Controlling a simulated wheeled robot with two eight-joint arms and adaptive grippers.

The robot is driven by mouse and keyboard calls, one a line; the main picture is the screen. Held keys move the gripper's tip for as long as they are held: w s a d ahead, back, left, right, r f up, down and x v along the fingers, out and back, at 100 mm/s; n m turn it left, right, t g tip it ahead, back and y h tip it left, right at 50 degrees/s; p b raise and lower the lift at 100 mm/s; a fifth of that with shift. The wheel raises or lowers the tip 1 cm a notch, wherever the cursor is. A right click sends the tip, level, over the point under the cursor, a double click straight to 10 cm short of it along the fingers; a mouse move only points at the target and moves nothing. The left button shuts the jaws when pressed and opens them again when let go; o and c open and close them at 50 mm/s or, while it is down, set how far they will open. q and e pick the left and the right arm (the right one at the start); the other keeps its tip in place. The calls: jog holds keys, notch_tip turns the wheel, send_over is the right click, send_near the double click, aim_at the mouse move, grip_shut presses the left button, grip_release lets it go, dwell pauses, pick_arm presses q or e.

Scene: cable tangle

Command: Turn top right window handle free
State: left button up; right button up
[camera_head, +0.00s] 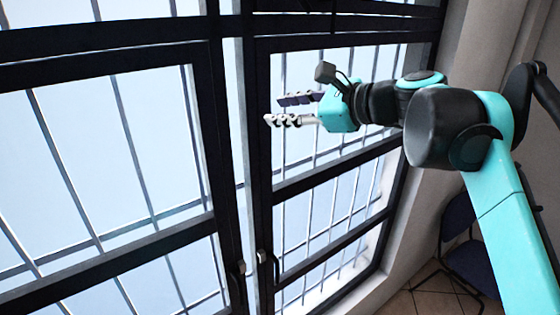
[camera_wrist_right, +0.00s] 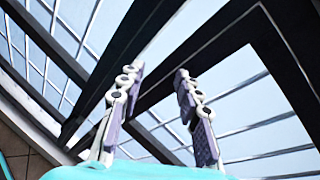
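My right gripper (camera_head: 272,109) is raised in front of the right window's dark frame (camera_head: 261,160) in the head view, with its fingers pointing left. In the right wrist view, the right gripper's two fingers (camera_wrist_right: 157,78) stand apart with nothing between them, and dark window bars lie beyond. Two small handles show low on the frames: a right one (camera_head: 263,257) and a left one (camera_head: 241,268). Both are well below the gripper. I cannot make out a top right handle in either view. My left gripper is not in view.
Metal bars (camera_head: 68,175) run outside the glass. A pale wall (camera_head: 440,150) borders the window on the right. A dark blue chair (camera_head: 468,245) stands on the tiled floor (camera_head: 425,300) at the lower right, partly behind my right arm.

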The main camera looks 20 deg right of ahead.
notch_tip(320, 180, down, 9)
jog(key=s+a+n+g+b, duration=0.1)
jog(key=n+b, duration=0.1)
jog(key=shift+a+r+n+h, duration=0.15)
jog(key=shift+r+n+h, duration=0.05)
jog(key=shift+n+h, duration=0.2)
jog(key=shift+s, duration=0.2)
jog(key=shift+w, duration=0.1)
